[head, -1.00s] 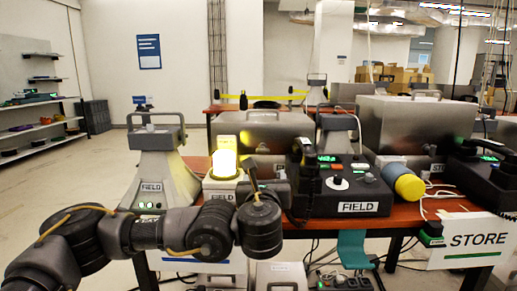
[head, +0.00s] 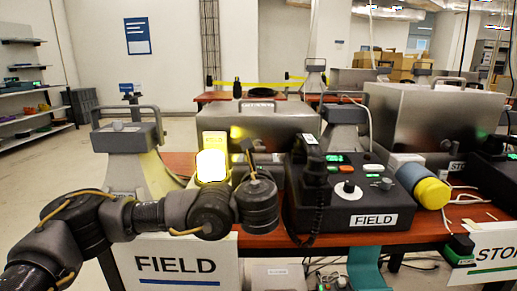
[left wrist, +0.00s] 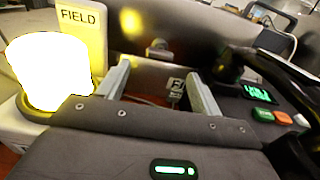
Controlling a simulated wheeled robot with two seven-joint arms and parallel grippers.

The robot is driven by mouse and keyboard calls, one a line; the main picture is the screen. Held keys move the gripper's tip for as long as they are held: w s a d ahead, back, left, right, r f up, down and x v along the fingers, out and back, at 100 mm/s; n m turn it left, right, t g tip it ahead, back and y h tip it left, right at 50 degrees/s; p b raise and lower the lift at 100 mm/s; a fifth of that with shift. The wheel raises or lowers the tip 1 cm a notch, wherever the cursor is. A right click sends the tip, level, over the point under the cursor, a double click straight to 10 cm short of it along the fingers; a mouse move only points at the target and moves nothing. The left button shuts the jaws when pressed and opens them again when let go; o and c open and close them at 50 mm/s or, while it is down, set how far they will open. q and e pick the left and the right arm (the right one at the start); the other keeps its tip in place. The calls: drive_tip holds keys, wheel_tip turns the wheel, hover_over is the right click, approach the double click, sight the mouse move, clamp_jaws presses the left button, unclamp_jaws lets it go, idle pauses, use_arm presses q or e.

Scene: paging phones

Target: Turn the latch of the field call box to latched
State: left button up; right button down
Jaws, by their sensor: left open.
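The steel box (head: 285,122) with a carrying handle stands behind the lit lamp and the FIELD phone, and I take it as the field call box. In the left wrist view its grey front (left wrist: 195,32) fills the top, with a small dark fitting (left wrist: 158,47) that may be the latch; its setting cannot be told. My left gripper (left wrist: 160,88) is open and empty, its two fingers apart and pointing at the box front. My right gripper is out of view.
The glowing lamp (head: 212,165) stands close left of my gripper; it also shows in the left wrist view (left wrist: 48,72). The dark FIELD phone (head: 345,205) with its handset is close on the right. A grey horn (head: 128,160) stands further left. A blue-yellow cylinder (head: 422,184) lies right.

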sight(258, 149)
use_arm(q)
drive_tip(key=w, duration=0.9)
drive_tip(key=shift+w+b, duration=0.15)
drive_tip(key=shift+b, duration=0.15)
drive_tip(key=shift+f, duration=0.1)
drive_tip(key=c, duration=1)
